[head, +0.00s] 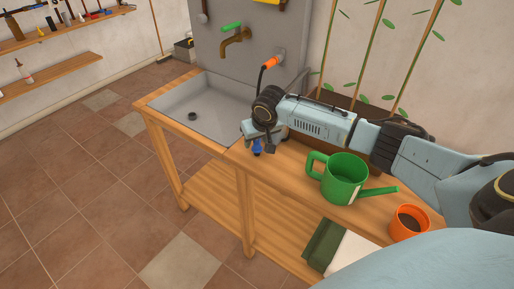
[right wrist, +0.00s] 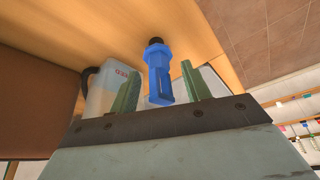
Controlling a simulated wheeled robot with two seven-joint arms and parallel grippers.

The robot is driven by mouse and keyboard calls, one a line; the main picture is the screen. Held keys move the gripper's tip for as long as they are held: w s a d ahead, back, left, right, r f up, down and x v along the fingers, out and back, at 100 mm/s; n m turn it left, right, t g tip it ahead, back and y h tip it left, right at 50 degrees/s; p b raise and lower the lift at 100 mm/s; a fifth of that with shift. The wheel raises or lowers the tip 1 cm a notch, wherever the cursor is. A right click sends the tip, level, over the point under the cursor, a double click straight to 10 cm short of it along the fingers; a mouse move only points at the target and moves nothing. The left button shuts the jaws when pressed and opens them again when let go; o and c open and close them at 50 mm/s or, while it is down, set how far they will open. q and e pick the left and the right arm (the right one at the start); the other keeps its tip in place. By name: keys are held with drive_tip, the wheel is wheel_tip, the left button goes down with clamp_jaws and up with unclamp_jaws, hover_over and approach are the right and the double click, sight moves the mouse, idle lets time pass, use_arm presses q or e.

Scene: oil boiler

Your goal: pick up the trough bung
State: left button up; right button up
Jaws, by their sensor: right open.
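A blue upright piece with a black end (right wrist: 159,76), which looks like the trough bung, stands on the wooden bench. It also shows as a small blue shape (head: 256,147) at the bench's front edge, right of the trough. My right gripper (head: 263,144) is low over it. In the right wrist view my right gripper (right wrist: 161,70) is open, with a green finger on either side of the blue piece and gaps visible. The grey trough (head: 195,104) has a dark drain hole (head: 164,115). My left gripper is not in view.
A clear jug with red marks (right wrist: 108,92) stands close beside the gripper. A green watering can (head: 343,181) and an orange pot (head: 408,222) stand on the bench to the right. A brass tap (head: 235,41) and an orange hose fitting (head: 271,62) are behind.

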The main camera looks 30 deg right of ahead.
drive_tip(key=shift+c, duration=0.2)
clamp_jaws()
drive_tip(key=shift+r, duration=0.1)
wheel_tip(320, 180, up, 10)
drive_tip(key=shift+f+p, duration=0.1)
drive_tip(key=shift+p, duration=0.45)
